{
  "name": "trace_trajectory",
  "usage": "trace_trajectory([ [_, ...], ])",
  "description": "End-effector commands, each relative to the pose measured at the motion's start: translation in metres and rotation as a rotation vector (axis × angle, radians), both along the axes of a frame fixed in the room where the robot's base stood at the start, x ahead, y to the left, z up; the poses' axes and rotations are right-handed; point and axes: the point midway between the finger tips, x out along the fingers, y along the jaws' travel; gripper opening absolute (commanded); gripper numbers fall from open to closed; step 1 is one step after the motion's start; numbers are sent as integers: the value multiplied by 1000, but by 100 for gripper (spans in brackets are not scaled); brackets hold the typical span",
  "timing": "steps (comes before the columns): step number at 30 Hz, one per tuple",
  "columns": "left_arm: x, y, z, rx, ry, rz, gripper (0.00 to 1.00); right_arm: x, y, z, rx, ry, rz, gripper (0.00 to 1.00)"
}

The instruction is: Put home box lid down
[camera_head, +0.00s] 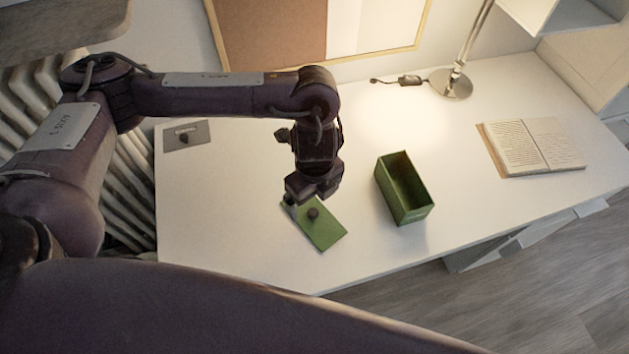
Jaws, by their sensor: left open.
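The green lid (327,232) lies flat on the white desk, with a dark round knob (313,213) on top. The open green box (404,188) stands on the desk to the right of the lid, apart from it, and its inside looks empty. My left gripper (303,208) is over the upper left part of the lid, close to the knob. It is open, and its fingers hide part of the lid. I cannot tell whether the fingers touch the lid. My right gripper is not in view.
A grey plate with a dark knob (200,134) lies at the desk's left end. A lamp base (451,84) stands at the back, and an open book (545,146) lies at the right. The desk (460,215) is clear between the box and the book.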

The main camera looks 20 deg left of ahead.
Motion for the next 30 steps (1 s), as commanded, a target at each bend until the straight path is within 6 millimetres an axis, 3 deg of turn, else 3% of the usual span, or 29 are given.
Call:
trace_trajectory([
  [3, 1, 0, 22, 1, -3, -1, 95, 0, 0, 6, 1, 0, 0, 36],
  [9, 0, 0, 36, 1, -1, 0, 95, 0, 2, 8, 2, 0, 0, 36],
  [30, 0, 0, 37, 0, 1, 0, 95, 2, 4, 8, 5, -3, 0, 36],
])
